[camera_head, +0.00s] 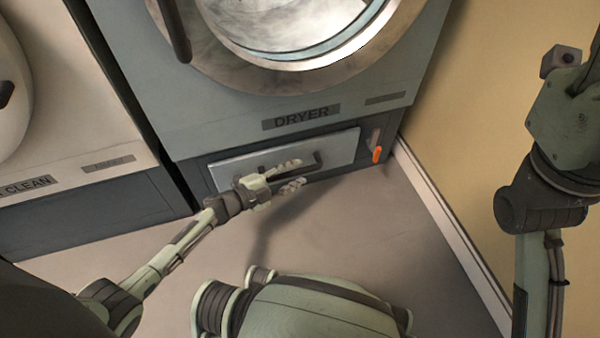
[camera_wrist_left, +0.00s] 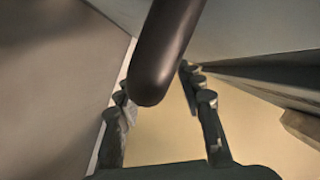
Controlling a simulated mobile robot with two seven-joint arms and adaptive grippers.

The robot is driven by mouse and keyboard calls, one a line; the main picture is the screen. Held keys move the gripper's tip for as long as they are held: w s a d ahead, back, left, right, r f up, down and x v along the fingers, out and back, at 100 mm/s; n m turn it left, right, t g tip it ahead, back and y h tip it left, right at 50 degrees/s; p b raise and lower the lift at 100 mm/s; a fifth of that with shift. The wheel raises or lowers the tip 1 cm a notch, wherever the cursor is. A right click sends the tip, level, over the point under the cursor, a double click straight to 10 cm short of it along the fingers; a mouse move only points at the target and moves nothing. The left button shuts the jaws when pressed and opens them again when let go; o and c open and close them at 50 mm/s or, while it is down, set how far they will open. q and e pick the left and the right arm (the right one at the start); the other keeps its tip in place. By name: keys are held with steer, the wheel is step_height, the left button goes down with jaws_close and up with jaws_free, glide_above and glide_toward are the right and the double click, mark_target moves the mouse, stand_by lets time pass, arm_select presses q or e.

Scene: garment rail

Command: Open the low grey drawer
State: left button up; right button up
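The low grey drawer (camera_head: 337,146) is a light grey front panel below the dryer's door, with a dark bar handle (camera_head: 313,164) across it. I cannot tell whether it stands slightly out. My left gripper (camera_head: 291,176) is at the handle, its fingers pointing right along the drawer front. In the left wrist view, the rounded dark end of the handle (camera_wrist_left: 165,60) reaches between the two open fingers (camera_wrist_left: 160,100). A firm grip on it does not show. My right arm is at the right edge of the head view, its gripper out of sight.
The dryer (camera_head: 290,95) stands above the drawer. An orange lever (camera_head: 377,154) is right of the drawer front. A pale machine (camera_head: 85,140) stands to the left. A tan wall (camera_head: 490,100) with a white skirting board bounds the right. The floor (camera_head: 370,235) before the drawer is clear.

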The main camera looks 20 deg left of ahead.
arm_select(q)
steer(key=shift+x, duration=1)
steer(key=shift+c, duration=0.6)
jaws_close()
